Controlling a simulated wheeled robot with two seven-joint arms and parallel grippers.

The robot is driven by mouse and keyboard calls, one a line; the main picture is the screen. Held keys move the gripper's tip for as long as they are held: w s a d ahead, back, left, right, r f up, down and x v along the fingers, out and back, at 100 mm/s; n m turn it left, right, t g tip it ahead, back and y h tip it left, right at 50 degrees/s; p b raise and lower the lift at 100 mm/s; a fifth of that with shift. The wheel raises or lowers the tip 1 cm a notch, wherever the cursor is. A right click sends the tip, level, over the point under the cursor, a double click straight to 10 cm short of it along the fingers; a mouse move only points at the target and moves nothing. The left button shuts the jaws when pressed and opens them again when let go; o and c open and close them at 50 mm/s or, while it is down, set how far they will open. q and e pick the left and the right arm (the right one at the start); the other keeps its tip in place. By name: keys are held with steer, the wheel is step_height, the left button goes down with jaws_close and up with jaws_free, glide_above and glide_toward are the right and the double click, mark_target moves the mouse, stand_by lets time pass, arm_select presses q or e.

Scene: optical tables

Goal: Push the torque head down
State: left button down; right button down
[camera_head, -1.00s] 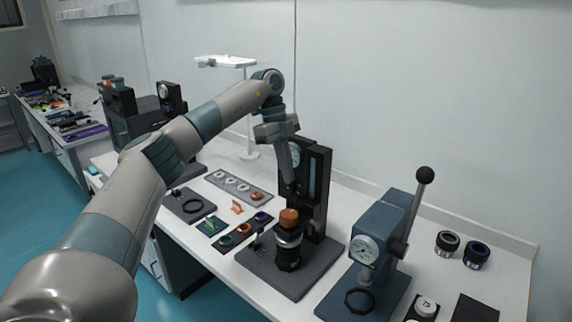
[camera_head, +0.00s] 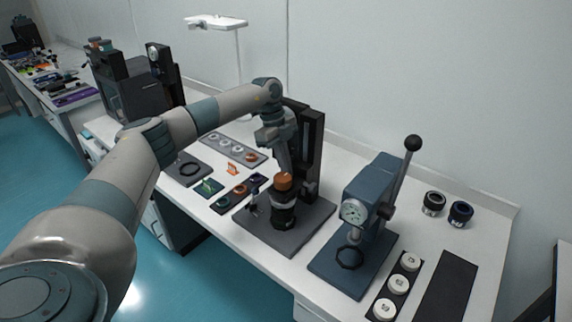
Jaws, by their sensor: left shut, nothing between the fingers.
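A black column stand (camera_head: 313,150) rises from a dark grey base plate (camera_head: 303,236) on the bench. On the plate, a black and silver cylindrical assembly (camera_head: 284,212) stands upright with an orange-brown cap (camera_head: 284,182) on top. My left gripper (camera_head: 285,169) is shut and empty, pointing down in front of the column, with its tips just above or touching the cap; I cannot tell which. My gripper and wrist hide part of the column, and no separate torque head can be made out clearly there. My right gripper is out of view.
A blue lever press (camera_head: 370,195) with a dial stands to the right. A black strip with white discs (camera_head: 398,283) lies near the front right. Two dark rings (camera_head: 447,208) sit behind. Small trays of parts (camera_head: 235,195) lie left of the stand. A white lamp (camera_head: 217,22) stands behind.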

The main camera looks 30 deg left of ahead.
arm_select(q)
steer(key=shift+f, duration=0.1)
step_height(320, 180, down, 4)
steer(key=shift+r+b, duration=0.25)
steer(key=shift+b, duration=0.55)
steer(key=shift+s, duration=0.2)
steer(key=shift+d+f, duration=0.1)
